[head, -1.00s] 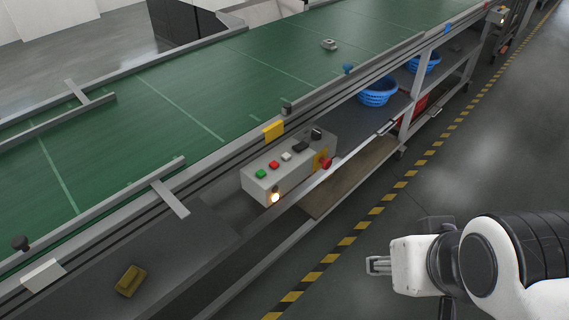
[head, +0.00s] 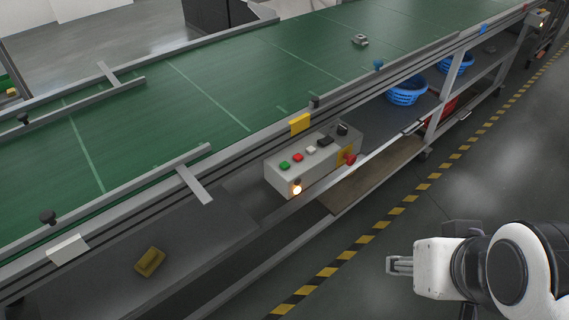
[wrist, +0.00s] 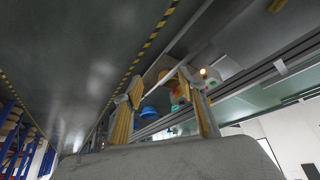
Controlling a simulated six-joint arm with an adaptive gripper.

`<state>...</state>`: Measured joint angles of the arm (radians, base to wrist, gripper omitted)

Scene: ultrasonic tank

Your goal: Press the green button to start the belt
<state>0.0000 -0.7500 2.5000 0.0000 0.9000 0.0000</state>
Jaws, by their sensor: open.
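The green button (head: 285,165) is the leftmost button on top of a grey control box (head: 280,182) at the side of the belt. The green belt (head: 200,110) runs behind. My gripper (head: 392,265) is in the lower right, over the floor, well apart from the box. In the wrist view its two fingers (wrist: 160,105) are spread and empty.
A yellow block (head: 150,262) lies on the grey shelf at lower left. Blue baskets (head: 407,92) stand on the lower shelf at right. A metal part (head: 360,40) is on the belt. A yellow-black floor stripe (head: 345,254) lies between my gripper and the conveyor; the floor around it is clear.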

